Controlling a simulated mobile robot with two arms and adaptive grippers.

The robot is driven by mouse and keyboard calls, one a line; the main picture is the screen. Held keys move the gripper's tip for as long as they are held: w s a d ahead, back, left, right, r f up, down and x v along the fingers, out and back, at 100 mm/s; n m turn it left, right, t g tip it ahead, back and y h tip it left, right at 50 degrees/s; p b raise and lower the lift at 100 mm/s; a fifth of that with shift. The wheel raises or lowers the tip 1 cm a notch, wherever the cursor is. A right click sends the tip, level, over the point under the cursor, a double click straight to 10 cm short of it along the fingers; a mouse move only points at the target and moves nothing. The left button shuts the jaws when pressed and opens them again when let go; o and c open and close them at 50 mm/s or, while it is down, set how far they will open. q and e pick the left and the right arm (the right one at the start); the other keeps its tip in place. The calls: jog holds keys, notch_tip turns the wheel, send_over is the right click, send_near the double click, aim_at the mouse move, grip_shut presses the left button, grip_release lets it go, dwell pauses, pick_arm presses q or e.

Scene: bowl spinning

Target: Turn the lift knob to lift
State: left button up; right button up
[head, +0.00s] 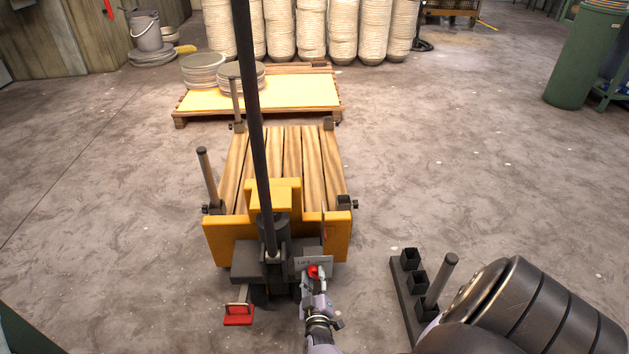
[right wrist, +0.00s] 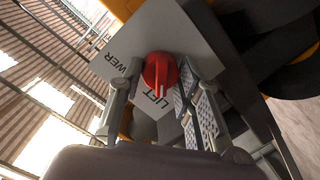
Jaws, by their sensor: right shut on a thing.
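The red lift knob (head: 313,271) sits on a grey plate (head: 318,262) marked LIFT, at the front of a yellow pallet truck (head: 336,236). In the right wrist view the red knob (right wrist: 160,71) is between my right gripper's fingers, on the plate (right wrist: 143,47) with the words LIFT and part of LOWER. My right gripper (head: 316,283) is at the knob, shut on it; it also shows in the right wrist view (right wrist: 161,90). The knob's pointer side is turned towards the gripper, near the LIFT word. My left gripper is not in view.
The truck's dark handle pole (head: 251,110) rises left of the knob, and a red pedal (head: 239,315) is low at left. The truck carries a slatted wooden deck (head: 290,160). A dark rack (head: 407,290) stands on the floor at right. A pallet (head: 200,100) with round stacks is behind.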

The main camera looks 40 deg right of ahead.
jog(key=o, duration=1.1)
jog(key=shift+o, duration=0.2)
